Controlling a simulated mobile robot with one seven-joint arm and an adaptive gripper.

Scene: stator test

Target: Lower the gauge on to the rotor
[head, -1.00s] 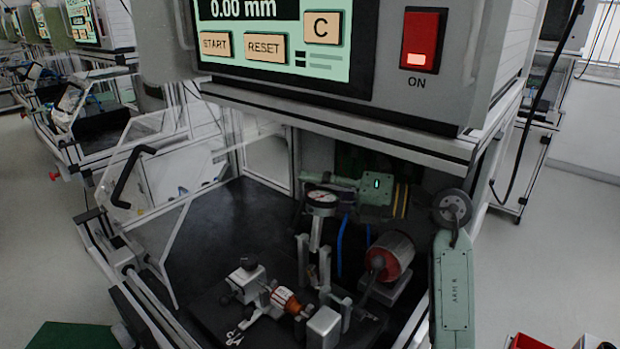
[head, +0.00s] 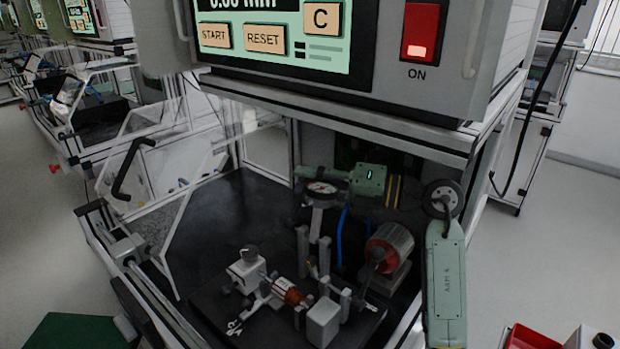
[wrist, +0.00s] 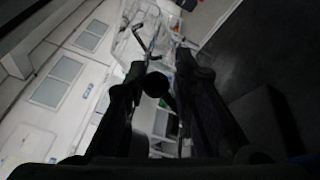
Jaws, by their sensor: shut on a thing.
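The gauge (head: 321,188) is a round white dial on a grey stem, upright inside the test cell in the head view. The rotor (head: 287,291), an orange-brown cylinder, lies in a grey fixture on the dark plate, lower and left of the gauge. The gauge is apart from the rotor. My gripper (head: 326,177) reaches in from the right, at the dial's top edge. In the wrist view my gripper (wrist: 153,82) has its two dark fingers on either side of a dark round part, seemingly of the gauge. The exact contact is too dark to see.
A grey and red motor (head: 389,248) stands right of the gauge. Grey posts (head: 325,255) rise between it and the rotor fixture. A control box (head: 330,50) hangs above. A clear door (head: 165,210) stands at the left. The black floor left of the gauge is clear.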

